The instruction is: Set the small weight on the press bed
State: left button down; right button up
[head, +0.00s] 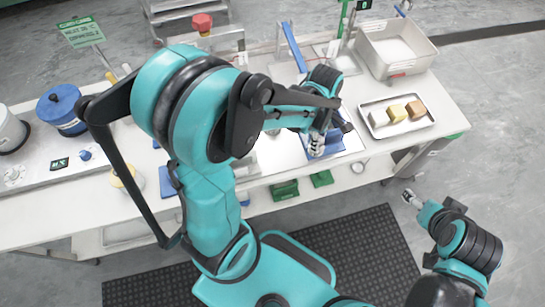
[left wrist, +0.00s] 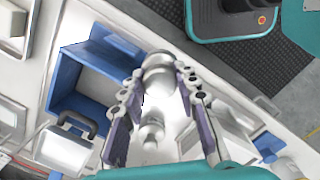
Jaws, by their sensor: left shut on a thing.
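My left gripper (head: 318,138) is over the middle of the table, with its fingers pointing down. In the left wrist view my left gripper (left wrist: 160,75) is shut on a shiny silver weight (left wrist: 158,66), which sits between the fingertips. A blue open-sided frame with a pale floor (left wrist: 85,84) lies just left of the fingers; its blue part also shows in the head view (head: 330,143). I cannot tell for sure which surface is the press bed. The contact under the weight is not clear. My right gripper (head: 410,197) is off the table's front edge; its finger opening is too small to tell.
A metal tray (head: 372,127) with several coloured blocks is to the right. A grey bin (head: 424,50) stands behind it. A blue-lidded pot (head: 62,108) stands at the left. My left arm hides much of the table's middle.

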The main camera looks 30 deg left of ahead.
pick_arm(q)
jog(key=s+a+f+b, duration=0.1)
jog(key=a+f, duration=0.2)
jog(key=s+a+f+b, duration=0.1)
jog(key=a+f+b, duration=0.1)
jog(key=a+f, duration=0.2)
jog(key=a+f+b, duration=0.1)
jog(key=a+f, duration=0.3)
jog(key=shift+s, duration=0.4)
jog(key=shift+r, duration=0.1)
jog(key=shift+b, duration=0.3)
jog(key=c, duration=1.1)
grip_release()
jog(key=shift+c, duration=0.2)
